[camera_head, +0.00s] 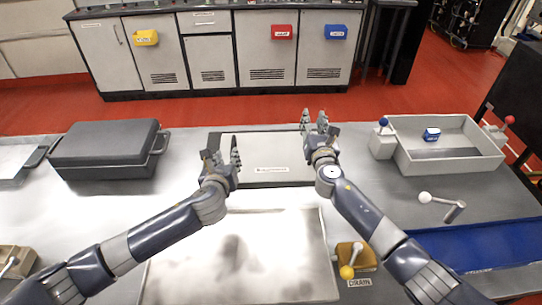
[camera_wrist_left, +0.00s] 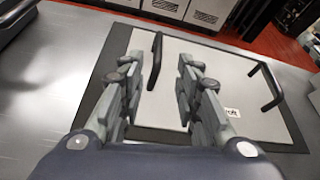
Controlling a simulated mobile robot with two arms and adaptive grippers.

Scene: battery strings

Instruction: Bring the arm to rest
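My left gripper (camera_head: 222,150) is open and empty at the left edge of a light, dark-framed panel (camera_head: 270,150) on the bench. In the left wrist view the two fingers of this gripper (camera_wrist_left: 162,68) stand apart over the panel (camera_wrist_left: 215,75). A black handle (camera_wrist_left: 155,62) shows between them, beyond the fingertips, not visibly gripped. My right gripper (camera_head: 314,121) is at the panel's right edge, with its fingers apart and nothing seen between them. Its exact height above the panel cannot be told.
A dark closed case (camera_head: 105,145) stands at the left. A grey tray (camera_head: 450,158) with a blue item (camera_head: 432,134) stands at the right. A yellow block with a knob (camera_head: 352,260) and a lever (camera_head: 440,203) are near the right arm.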

